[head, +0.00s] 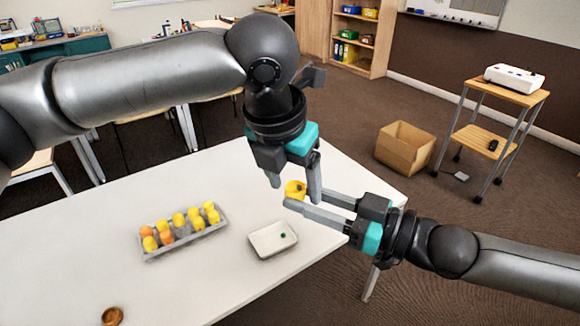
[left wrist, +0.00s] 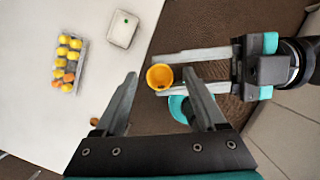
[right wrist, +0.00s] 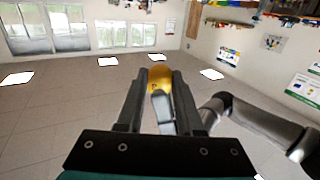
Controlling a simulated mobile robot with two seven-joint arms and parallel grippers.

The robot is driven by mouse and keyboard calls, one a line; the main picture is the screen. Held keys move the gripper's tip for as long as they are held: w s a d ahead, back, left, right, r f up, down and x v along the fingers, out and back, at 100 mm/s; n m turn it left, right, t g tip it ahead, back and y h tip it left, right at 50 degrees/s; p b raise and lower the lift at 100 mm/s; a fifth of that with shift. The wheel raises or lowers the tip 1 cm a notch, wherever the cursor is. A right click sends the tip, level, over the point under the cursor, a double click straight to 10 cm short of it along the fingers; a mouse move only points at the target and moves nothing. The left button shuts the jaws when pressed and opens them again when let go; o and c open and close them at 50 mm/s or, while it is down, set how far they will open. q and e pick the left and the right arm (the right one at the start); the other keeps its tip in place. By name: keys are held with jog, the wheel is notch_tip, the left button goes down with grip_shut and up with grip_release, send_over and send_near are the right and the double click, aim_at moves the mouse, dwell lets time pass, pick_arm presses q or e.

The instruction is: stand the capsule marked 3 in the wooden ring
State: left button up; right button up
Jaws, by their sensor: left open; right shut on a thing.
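My right gripper (head: 300,198) is shut on a yellow capsule (head: 293,187), held in the air near the table's right end. In the left wrist view the capsule (left wrist: 153,83) looks like a round orange-yellow shape with a dark mark; no number is legible. It also shows between the fingers in the right wrist view (right wrist: 160,77). My left gripper (left wrist: 160,76) is open, its fingertips close around the capsule's sides; contact cannot be told. The wooden ring (head: 112,316) lies at the table's near left, cut by the frame's bottom edge.
A grey carton (head: 184,238) holds several yellow and orange capsules on the white table (head: 90,235). A white tray (head: 262,251) with a small green dot stands right of it. The table between carton and ring is clear. A cardboard box (head: 405,148) stands on the floor.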

pick_arm(q)
jog(key=shift+f, duration=0.15)
jog(key=shift+c, duration=0.2)
grip_shut()
pick_arm(e)
jog(key=o, duration=1.1)
